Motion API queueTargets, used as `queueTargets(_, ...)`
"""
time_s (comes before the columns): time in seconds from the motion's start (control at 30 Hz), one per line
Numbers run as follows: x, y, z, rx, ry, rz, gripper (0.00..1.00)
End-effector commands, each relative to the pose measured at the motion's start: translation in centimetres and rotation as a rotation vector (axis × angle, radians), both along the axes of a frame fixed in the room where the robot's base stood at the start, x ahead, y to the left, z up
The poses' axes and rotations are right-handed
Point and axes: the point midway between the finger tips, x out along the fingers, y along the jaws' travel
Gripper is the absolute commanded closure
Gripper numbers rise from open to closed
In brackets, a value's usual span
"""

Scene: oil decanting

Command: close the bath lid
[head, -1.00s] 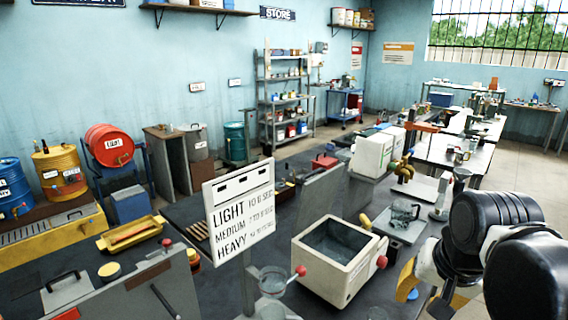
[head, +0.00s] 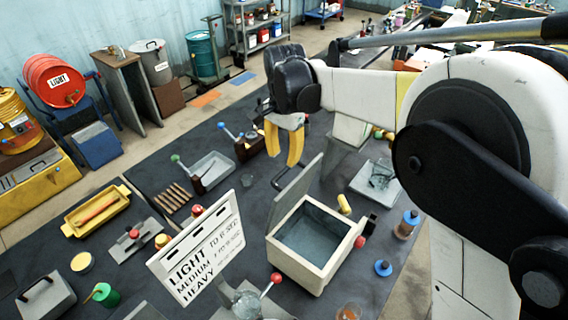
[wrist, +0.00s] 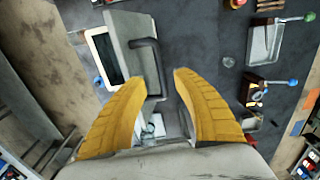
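The bath is a cream box (head: 341,256) on the dark table, with grey liquid showing inside. Its grey lid (head: 300,187) stands raised along the far-left edge, so the bath is open. In the wrist view, the lid (wrist: 127,37) shows with a dark bar handle (wrist: 158,60) on its face; the bath rim (wrist: 104,58) shows beyond it. My gripper (head: 285,166) is open, with two yellow fingers above the table behind the lid. In the wrist view, my gripper (wrist: 160,77) has its fingertips apart near the handle's lower end; I cannot tell whether they touch it.
A white sign (head: 197,250) stands left of the bath. A grey tray (head: 208,170) and a blue-knobbed device (head: 245,146) lie left of my gripper. A glass jug (head: 382,174) stands to the right. A red-knobbed lever (head: 275,279) is in front of the bath.

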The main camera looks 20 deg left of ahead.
Motion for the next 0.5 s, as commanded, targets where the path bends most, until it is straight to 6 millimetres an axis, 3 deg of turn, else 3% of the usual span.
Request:
queueTargets(0.2, 0.0, 0.0, -3.9, 0.000, 0.000, 0.001, 0.65)
queueTargets(0.5, 0.0, 0.0, -5.7, 0.001, -0.001, 0.001, 0.65)
